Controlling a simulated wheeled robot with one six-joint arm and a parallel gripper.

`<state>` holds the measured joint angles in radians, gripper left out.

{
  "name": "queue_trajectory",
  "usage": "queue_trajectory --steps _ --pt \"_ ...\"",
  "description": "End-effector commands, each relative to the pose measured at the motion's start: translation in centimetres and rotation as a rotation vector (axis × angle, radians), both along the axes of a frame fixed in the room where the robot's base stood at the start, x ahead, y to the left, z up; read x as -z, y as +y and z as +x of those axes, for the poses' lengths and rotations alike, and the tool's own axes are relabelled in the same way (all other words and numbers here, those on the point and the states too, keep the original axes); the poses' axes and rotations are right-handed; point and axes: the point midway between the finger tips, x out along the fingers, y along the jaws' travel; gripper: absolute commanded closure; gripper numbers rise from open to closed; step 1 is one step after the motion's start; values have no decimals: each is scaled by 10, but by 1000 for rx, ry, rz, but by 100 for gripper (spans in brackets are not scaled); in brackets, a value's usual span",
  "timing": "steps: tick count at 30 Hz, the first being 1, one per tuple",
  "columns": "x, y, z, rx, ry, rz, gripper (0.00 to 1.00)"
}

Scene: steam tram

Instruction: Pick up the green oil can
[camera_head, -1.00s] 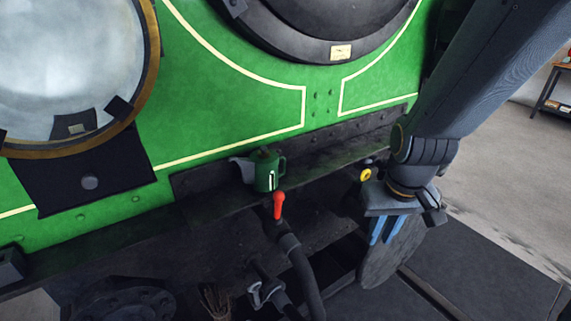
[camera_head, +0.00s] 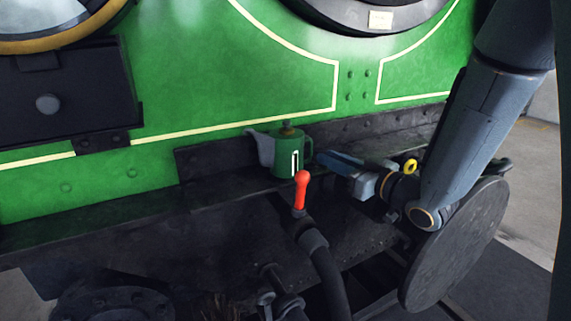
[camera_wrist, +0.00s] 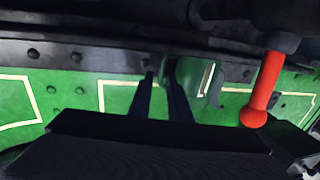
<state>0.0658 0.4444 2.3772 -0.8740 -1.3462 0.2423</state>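The green oil can (camera_head: 288,160) stands upright on the dark ledge (camera_head: 235,184) of the engine front. It has a white mark, a grey spout to the left and a handle on its right. My gripper (camera_head: 322,158) is right of the can, level with it, its blue fingers pointing left close to the handle. In the wrist view the can (camera_wrist: 202,78) shows just beyond and right of the fingertips (camera_wrist: 160,76). The fingers are apart with a gap between them. I cannot tell whether the handle lies between the tips or whether they touch it.
A red-tipped lever (camera_head: 301,190) stands in front of and below the can; it looms close in the wrist view (camera_wrist: 262,88). A dark hose (camera_head: 327,275) hangs below it. A round buffer disc (camera_head: 455,245) is under my arm. The ledge left of the can is clear.

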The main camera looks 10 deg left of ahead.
Motion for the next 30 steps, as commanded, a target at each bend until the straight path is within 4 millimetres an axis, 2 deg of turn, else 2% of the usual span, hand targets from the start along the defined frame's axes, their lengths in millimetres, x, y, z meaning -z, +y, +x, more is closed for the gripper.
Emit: queue_trajectory --steps 11,18,28,30 --pt "-2 28 22 -15 -10 13 83" --pt "-2 52 45 -15 -11 12 83" --pt "-2 56 51 -12 -10 11 83" --pt "-2 56 51 -12 -10 11 93"
